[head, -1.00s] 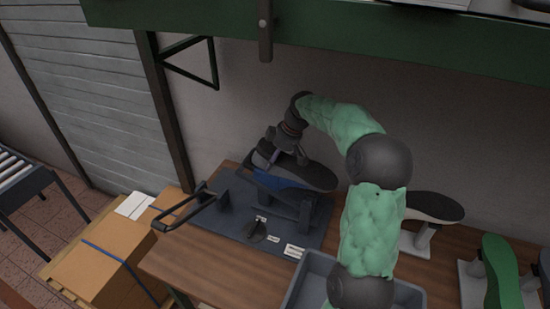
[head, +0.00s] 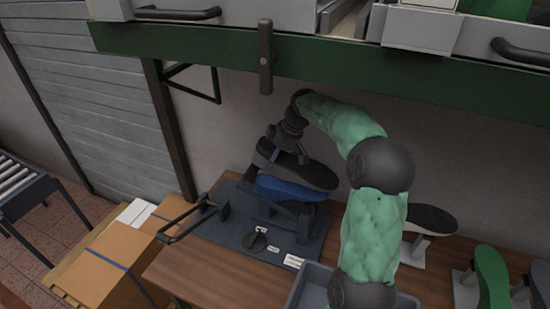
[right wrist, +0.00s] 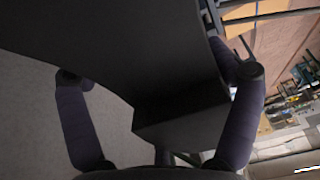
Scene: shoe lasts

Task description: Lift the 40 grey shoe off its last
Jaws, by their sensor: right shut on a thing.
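The grey shoe (head: 310,174), with its dark sole upward, is at the back of the bench above a blue last (head: 292,190). My right gripper (head: 288,156) comes down from above and is shut on the shoe's left end. In the right wrist view the shoe's dark underside (right wrist: 120,50) fills much of the picture between the two fingers of my gripper (right wrist: 160,78). The last shows as a broad blue band beneath the shoe, over a dark stand (head: 285,225). Whether the shoe is fully clear of the last I cannot tell. My left gripper is out of view.
A black lever frame (head: 187,223) stands left of the stand. A grey bin (head: 312,278) is at the front. At the right are a dark-soled shoe (head: 432,219) and a green one (head: 490,275) on supports. A green beam (head: 340,55) crosses above.

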